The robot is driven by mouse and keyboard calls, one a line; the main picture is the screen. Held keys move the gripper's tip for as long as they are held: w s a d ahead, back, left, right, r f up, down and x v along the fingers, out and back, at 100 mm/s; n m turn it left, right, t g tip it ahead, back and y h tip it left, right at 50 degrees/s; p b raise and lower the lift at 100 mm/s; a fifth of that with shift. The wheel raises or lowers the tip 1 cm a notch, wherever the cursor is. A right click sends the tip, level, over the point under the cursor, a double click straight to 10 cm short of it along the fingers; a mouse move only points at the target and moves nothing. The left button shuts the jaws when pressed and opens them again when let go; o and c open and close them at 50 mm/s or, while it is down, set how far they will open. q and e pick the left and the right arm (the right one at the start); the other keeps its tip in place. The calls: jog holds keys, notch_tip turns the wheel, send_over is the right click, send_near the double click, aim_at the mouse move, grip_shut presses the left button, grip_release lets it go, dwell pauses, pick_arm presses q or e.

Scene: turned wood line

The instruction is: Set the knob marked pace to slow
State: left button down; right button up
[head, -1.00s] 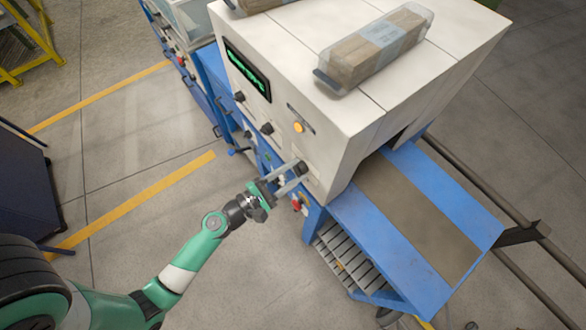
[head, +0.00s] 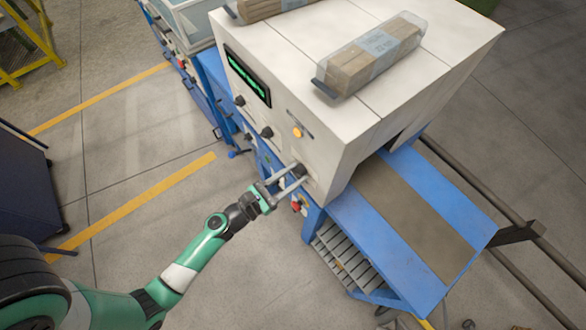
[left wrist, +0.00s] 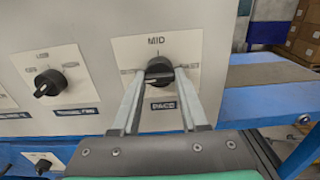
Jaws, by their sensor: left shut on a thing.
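The pace knob (left wrist: 158,69) is a black round knob on a white plate (left wrist: 188,46) in the left wrist view. "MID" is printed above it and a dark "PACE" label (left wrist: 163,105) sits below it. Small labels at its left and right are too blurred or covered to read. My left gripper (left wrist: 159,76) is shut on the knob, one finger at each side. A pale mark shows at the knob's left, but its exact setting is hard to tell. In the head view my left gripper (head: 299,174) reaches the white machine's front; its fingers partly hide the knob.
Another black knob (left wrist: 61,82) sits left of the pace knob, and a third (left wrist: 43,163) is lower down. The white machine (head: 330,135) carries wrapped wood packs (head: 370,52) on top. A red button (head: 297,206) is just below the gripper. A blue outfeed table (head: 450,285) stands at the right.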

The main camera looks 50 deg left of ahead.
dwell(0.5)
pick_arm(q)
jog(key=shift+c, duration=2.1)
grip_release()
jog(key=shift+s, duration=0.15)
jog(key=s, duration=1.1)
jog(key=shift+s, duration=0.2)
jog(key=shift+a, duration=0.1)
